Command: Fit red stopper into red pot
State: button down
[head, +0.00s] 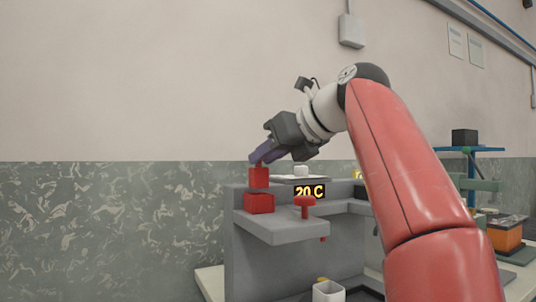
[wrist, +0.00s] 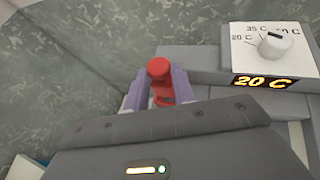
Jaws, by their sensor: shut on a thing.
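My gripper (head: 263,158) is shut on the red stopper (head: 258,177), its purple fingers angled down from the right. In the wrist view the round red top of the stopper (wrist: 159,68) shows between the two fingers. The red pot (head: 259,203) is a squat red block on the grey shelf, directly below the stopper in the head view. The stopper stands roughly upright over the pot, with its lower end close to or touching the pot's top. I cannot tell whether it is inside the opening. In the wrist view the gripper body hides most of the pot.
A red mushroom-shaped knob (head: 304,204) stands on the grey shelf (head: 290,232) right of the pot. Behind are a display reading 20 C (head: 310,191) and a white dial (wrist: 276,44). The marbled wall is close behind.

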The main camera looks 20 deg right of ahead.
aim_at(265, 180)
jog(key=shift+f+b, duration=1.95)
jog(key=shift+f, duration=0.3)
jog(key=c, duration=1.1)
grip_release()
jog(key=p+v, duration=0.1)
jog(key=v, duration=0.6)
jog(key=shift+s+d+r, duration=0.1)
jog(key=shift+s, duration=0.25)
jog(key=shift+d, duration=0.1)
